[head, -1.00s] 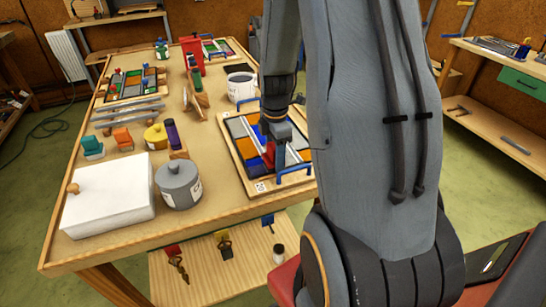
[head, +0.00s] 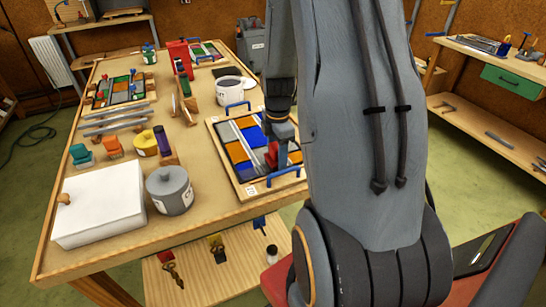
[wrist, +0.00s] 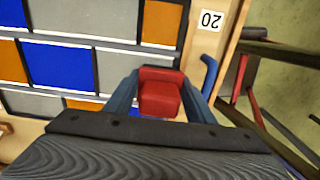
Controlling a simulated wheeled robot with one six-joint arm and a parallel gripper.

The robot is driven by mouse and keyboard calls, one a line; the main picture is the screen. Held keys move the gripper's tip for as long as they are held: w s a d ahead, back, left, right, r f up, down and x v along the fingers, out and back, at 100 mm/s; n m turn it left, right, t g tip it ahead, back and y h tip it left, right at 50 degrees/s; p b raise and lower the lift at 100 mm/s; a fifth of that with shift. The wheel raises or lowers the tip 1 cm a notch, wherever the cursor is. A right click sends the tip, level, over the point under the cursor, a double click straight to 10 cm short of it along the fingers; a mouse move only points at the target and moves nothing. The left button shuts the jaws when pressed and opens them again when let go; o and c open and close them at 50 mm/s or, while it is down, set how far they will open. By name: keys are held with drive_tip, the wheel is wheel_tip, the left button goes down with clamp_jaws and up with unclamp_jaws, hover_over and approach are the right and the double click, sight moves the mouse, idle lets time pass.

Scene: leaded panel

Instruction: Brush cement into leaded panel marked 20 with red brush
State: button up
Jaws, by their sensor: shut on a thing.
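The leaded panel (head: 238,152) has blue, orange and grey panes and lies in a wooden tray with blue handles on the right side of the table. A tag reading 20 (wrist: 210,20) shows on the tray's edge in the wrist view, upside down. My gripper (wrist: 161,80) is shut on the red brush (wrist: 160,98), whose red block sits between the two blue-grey fingers. In the head view my gripper (head: 279,152) is over the panel's right part. The brush's bristles are hidden, so I cannot tell whether they touch the panel.
A grey lidded pot (head: 170,192) and a white box (head: 100,205) stand at the table's front left. A white mug (head: 229,90) stands behind the panel. Another panel (head: 125,90) lies at the back left. Orange and teal blocks and a yellow pot (head: 146,143) sit mid-table.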

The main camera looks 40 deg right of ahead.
sight(297, 159)
drive_tip(key=shift+s+d, duration=0.1)
drive_tip(key=shift+d, duration=0.45)
drive_tip(key=shift+d, duration=0.15)
drive_tip(key=shift+s+d+p, duration=0.15)
drive_tip(key=shift+d+p, duration=0.15)
drive_tip(key=shift+d, duration=0.4)
drive_tip(key=shift+s+d+p, duration=0.15)
drive_tip(key=shift+d+p, duration=0.15)
drive_tip(key=shift+d, duration=0.35)
drive_tip(key=shift+d, duration=0.1)
drive_tip(key=shift+s+d+p, duration=0.15)
drive_tip(key=shift+d+p, duration=0.1)
drive_tip(key=shift+d, duration=0.45)
drive_tip(key=shift+s+d+p, duration=0.15)
drive_tip(key=shift+d+p, duration=0.1)
drive_tip(key=shift+d, duration=0.45)
drive_tip(key=shift+d, duration=0.1)
drive_tip(key=shift+s+d+p, duration=0.2)
drive_tip(key=shift+d, duration=0.5)
drive_tip(key=shift+s+d+p, duration=0.15)
drive_tip(key=shift+d+p, duration=0.05)
drive_tip(key=shift+d, duration=0.5)
drive_tip(key=shift+w, duration=0.1)
